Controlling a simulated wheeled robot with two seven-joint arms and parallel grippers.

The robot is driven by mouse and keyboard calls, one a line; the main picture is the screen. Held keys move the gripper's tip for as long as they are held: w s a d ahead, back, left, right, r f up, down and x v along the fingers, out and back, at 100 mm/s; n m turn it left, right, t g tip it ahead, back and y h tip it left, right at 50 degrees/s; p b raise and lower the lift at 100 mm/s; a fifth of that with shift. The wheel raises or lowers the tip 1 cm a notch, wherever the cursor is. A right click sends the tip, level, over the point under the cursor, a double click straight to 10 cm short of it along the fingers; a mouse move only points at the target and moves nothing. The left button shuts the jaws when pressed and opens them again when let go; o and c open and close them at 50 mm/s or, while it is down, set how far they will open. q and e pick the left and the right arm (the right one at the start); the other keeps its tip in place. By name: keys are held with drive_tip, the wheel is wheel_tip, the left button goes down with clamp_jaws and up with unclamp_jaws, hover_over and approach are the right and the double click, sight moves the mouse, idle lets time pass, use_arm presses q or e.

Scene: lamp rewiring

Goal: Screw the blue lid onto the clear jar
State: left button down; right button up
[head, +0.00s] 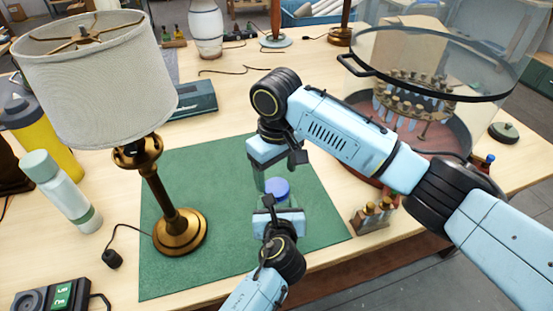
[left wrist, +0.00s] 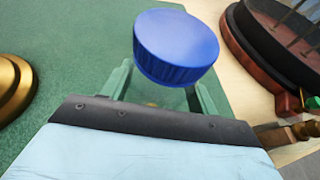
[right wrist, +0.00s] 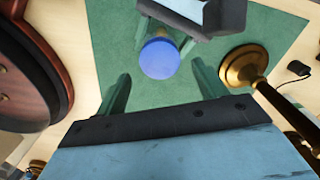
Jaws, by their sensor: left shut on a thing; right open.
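The blue lid (head: 278,187) sits at the top of the clear jar (head: 291,201) over the green mat; I cannot tell whether its thread is engaged. The lid shows large in the left wrist view (left wrist: 176,48), hiding most of the jar below it. My left gripper (head: 278,212) is shut on the jar from the front, below the lid. My right gripper (head: 270,177) points down from above, open and empty. In the right wrist view the lid (right wrist: 159,59) lies between and beyond its spread fingers, with no contact visible.
The green mat (head: 200,260) covers the table's middle. A lamp with a brass base (head: 180,232) stands to the left. A round dark-rimmed case (head: 430,165) stands to the right, with small brass pieces (head: 372,216) near the table's front edge. A bottle (head: 62,190) stands at far left.

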sight(277, 187)
drive_tip(key=shift+f, duration=2.1)
drive_tip(key=c, duration=1)
drive_tip(key=o, duration=1.1)
drive_tip(key=shift+o, duration=0.2)
wheel_tip(277, 187, up, 12)
